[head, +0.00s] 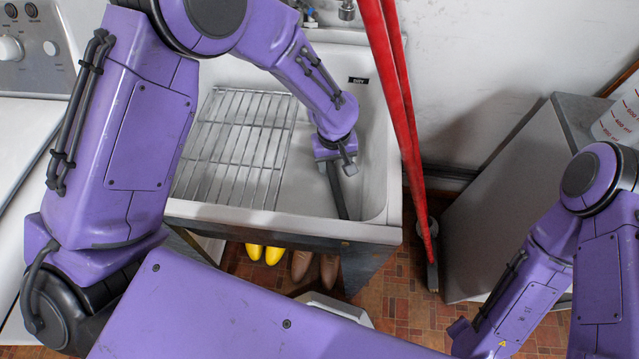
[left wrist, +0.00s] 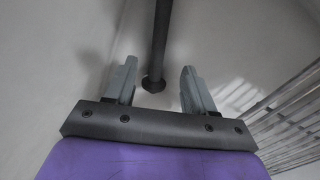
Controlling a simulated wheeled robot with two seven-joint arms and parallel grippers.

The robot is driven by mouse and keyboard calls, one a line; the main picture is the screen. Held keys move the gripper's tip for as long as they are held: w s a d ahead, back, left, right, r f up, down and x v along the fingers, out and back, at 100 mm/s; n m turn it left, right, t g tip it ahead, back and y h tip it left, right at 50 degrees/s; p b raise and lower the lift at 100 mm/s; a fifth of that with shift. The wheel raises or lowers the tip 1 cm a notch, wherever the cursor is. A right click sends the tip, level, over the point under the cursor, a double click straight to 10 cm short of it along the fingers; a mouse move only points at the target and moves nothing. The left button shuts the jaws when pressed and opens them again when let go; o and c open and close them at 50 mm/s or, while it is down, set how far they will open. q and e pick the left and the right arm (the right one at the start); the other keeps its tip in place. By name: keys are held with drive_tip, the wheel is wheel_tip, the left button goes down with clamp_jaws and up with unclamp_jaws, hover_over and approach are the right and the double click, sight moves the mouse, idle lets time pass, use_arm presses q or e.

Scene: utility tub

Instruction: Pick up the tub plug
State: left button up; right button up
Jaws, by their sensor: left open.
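The tub plug looks like a long dark grey tube (head: 338,192) inside the white utility tub (head: 379,150), slanting down towards the tub's front wall. In the left wrist view the tube (left wrist: 161,35) runs down from the top edge to a flared dark end (left wrist: 153,83). My left gripper (head: 337,165) is inside the tub at the tube's far end. In the left wrist view its fingers (left wrist: 158,70) are open, with the tube's flared end showing in the gap between them. I cannot tell how deep the tube sits between the fingers.
A wire rack (head: 235,140) covers the tub's left part, close beside my left gripper. Red poles (head: 400,110) stand at the tub's right edge. Yellow boots (head: 264,254) and brown boots (head: 316,268) are below. A grey cabinet (head: 500,210) stands right.

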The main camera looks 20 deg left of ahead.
sight(337, 188)
use_arm(q)
drive_tip(key=shift+n, duration=0.3)
drive_tip(key=f, duration=0.7)
drive_tip(key=d+f, duration=0.1)
drive_tip(key=f, duration=0.2)
drive_tip(key=shift+f, duration=0.4)
drive_tip(key=shift+s, duration=0.1)
clamp_jaws()
